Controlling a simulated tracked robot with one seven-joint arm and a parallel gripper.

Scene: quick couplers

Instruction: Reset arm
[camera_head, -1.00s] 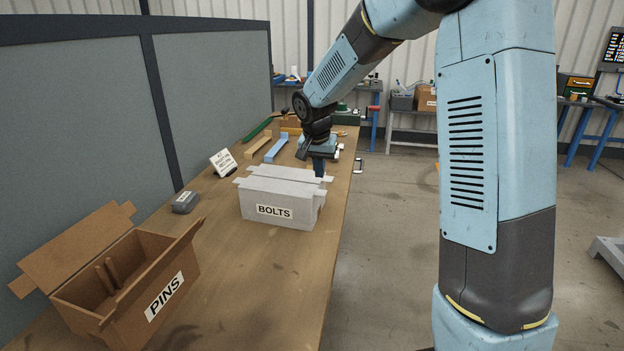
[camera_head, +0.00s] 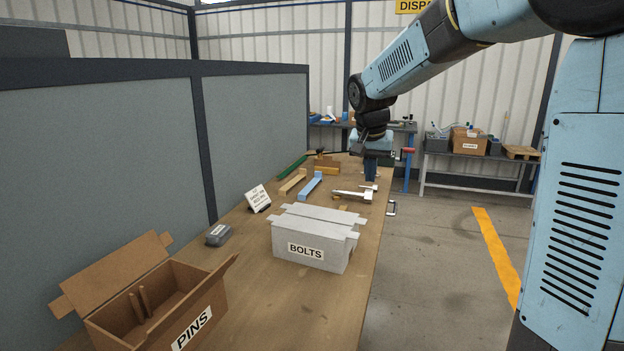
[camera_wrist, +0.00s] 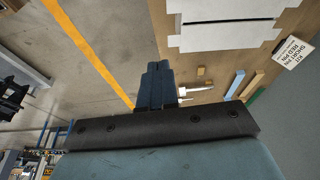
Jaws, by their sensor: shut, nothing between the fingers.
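My gripper (camera_head: 370,172) is above the far right part of the workbench, beyond the closed grey BOLTS box (camera_head: 330,247). In the wrist view its dark blue fingers (camera_wrist: 158,70) are together, with nothing between them. The grey box also shows at the top of the wrist view (camera_wrist: 215,40). An open brown PINS box (camera_head: 155,320) with its lid flap up stands at the near left; upright pins show inside it.
The bench (camera_head: 270,310) also holds a grey labelled case (camera_head: 219,235), a sign card (camera_head: 258,198), a blue bar (camera_head: 311,186), a wooden bar (camera_head: 288,185) and a silver tool (camera_head: 352,193). A grey partition (camera_head: 100,150) runs along the left.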

